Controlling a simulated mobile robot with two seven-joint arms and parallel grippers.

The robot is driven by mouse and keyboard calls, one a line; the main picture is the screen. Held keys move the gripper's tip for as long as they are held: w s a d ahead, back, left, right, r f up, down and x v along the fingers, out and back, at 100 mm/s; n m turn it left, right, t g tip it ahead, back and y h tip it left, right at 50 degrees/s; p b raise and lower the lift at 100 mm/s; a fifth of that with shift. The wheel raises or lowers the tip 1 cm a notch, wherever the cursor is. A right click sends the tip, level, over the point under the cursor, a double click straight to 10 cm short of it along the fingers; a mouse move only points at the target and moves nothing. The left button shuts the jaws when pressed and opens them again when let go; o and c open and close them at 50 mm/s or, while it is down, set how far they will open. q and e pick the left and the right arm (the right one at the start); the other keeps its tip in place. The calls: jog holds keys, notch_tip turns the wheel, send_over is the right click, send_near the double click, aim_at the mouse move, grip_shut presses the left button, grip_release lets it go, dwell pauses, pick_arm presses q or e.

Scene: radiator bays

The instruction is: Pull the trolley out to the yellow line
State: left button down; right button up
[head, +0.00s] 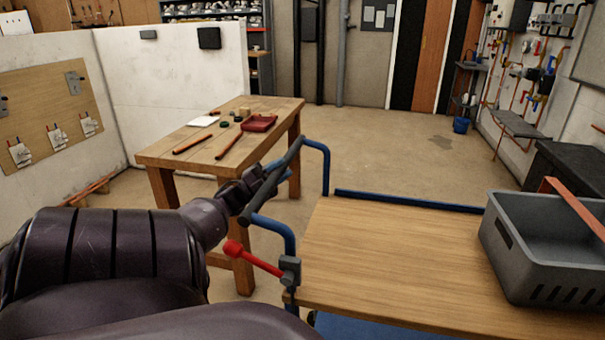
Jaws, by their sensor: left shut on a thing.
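The trolley has a wooden top (400,255) and a blue tube frame, and stands at the lower right, cut off by the bottom edge. Its push handle (290,152) rises on the left side, with a dark grip bar. My left gripper (262,188) is shut on this handle bar; the arm partly hides the handle's near end. A red lever (252,258) on a grey clamp sits at the trolley's near left corner, just below the gripper. No yellow line shows in this view. My right gripper is out of view.
A grey crate (560,285) with a copper-coloured bar across it stands on the trolley's right. A wooden workbench (160,150) with tools stands close beyond my left gripper. White partition walls (175,85) are at left. The concrete floor (400,140) behind the trolley is open.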

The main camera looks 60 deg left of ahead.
pick_arm(q)
jog(key=shift+s+a, duration=0.8)
jog(key=shift+s, duration=0.1)
jog(key=c, duration=1.2)
grip_release()
jog(key=o, duration=0.4)
jog(key=shift+s+a, duration=0.15)
jog(key=shift+s, duration=0.1)
jog(key=shift+c, duration=0.2)
jog(key=shift+w, duration=0.15)
jog(key=b+v, duration=0.1)
jog(key=v, duration=1)
